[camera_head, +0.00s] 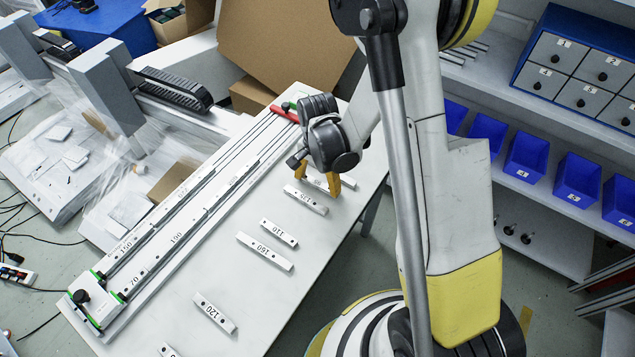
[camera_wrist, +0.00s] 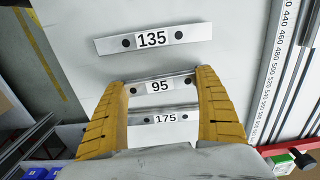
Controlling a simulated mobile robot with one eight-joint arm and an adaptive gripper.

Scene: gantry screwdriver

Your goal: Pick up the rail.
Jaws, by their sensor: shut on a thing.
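My gripper (camera_head: 317,181) has two yellow fingers and is low over the white table near its far right end. In the wrist view my gripper (camera_wrist: 161,78) is shut on the short grey rail marked 95 (camera_wrist: 159,86), with one finger at each end of it. In the head view this rail (camera_head: 318,184) shows only partly between the fingers. I cannot tell whether it still touches the table. A rail marked 135 (camera_wrist: 152,39) lies just beyond it, and a rail marked 175 (camera_wrist: 158,119) lies on the near side, partly hidden by my gripper.
More rails, marked 110 (camera_head: 279,232), 160 (camera_head: 265,251) and 120 (camera_head: 214,313), lie on the white table (camera_head: 190,275). A long gantry rail assembly (camera_head: 190,210) runs along the table's left side. Blue bins (camera_head: 525,155) stand on shelves at right.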

